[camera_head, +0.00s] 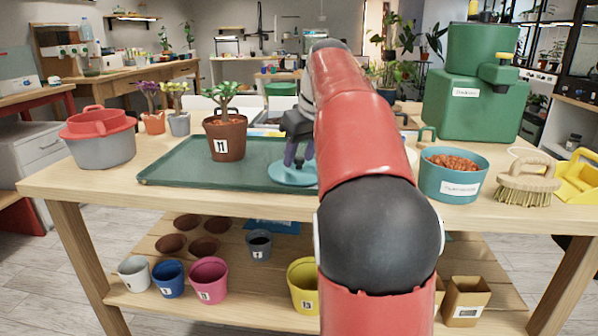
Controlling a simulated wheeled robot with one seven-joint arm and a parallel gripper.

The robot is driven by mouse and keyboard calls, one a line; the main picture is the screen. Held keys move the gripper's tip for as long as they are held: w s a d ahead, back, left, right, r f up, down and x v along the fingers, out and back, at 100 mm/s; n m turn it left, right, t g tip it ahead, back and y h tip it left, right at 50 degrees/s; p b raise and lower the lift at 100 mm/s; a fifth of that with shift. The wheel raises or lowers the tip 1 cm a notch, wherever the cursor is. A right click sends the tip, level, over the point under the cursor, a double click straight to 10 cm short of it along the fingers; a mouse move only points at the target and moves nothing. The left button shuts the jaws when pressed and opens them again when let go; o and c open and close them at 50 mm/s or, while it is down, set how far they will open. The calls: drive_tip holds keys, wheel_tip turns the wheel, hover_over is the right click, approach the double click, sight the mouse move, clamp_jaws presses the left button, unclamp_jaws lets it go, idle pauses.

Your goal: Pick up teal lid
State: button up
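The teal lid (290,178) is a round, light teal disc lying on the dark green tray (180,170), near its right end. My gripper (298,160) points down over the lid, with its fingertips at or just above the lid's middle. The fingers and my red arm hide the lid's centre and right side, so I cannot tell whether the fingers hold a knob. A teal pot (455,186) with a white label stands open on the table to the right, filled with reddish-brown pellets.
A brown pot (225,135) with a plant stands on the tray left of my gripper. A grey tub with a red top (101,140) stands at the left. A brush (527,183) and a green dispenser (480,95) are at the right. Several pots sit on the lower shelf.

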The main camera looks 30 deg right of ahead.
clamp_jaws()
drive_tip(key=shift+r, duration=0.2)
